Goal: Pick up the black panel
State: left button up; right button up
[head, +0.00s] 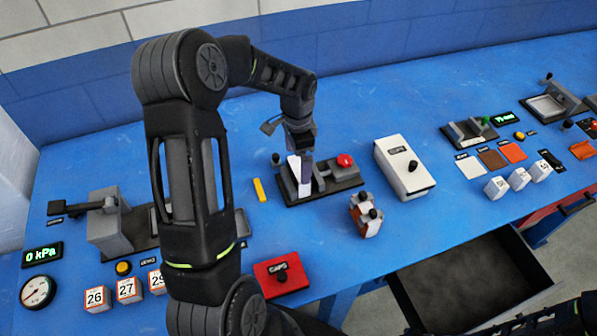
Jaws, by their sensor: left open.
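My left gripper (303,152) reaches down over the black-based fixture (335,188) in the middle of the table. It is open. A white upright piece (294,168) and a grey-purple part show at its fingertips; I cannot tell whether they touch the fingers. The fixture also carries a grey block and a red button (344,160). I cannot single out a black panel for certain; part of the fixture is hidden behind the gripper. Flat white (471,167), brown (492,158) and orange (513,152) panels lie at the right. My right gripper is not in view.
A red box (282,275) is near the front edge. A dark drawer (475,285) hangs open below. Numbered cubes (128,289) stand at left.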

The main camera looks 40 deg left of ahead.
aim_at(299, 176)
pick_arm(q)
jog(key=shift+f, duration=1.35)
notch_tip(299, 176, down, 5)
jog(key=b, duration=0.3)
jog(key=shift+w+d+f+b, duration=0.1)
jog(key=shift+f+b, duration=0.05)
jog(key=shift+b, duration=0.15)
jog(key=shift+c, duration=0.6)
jog(key=c, duration=1)
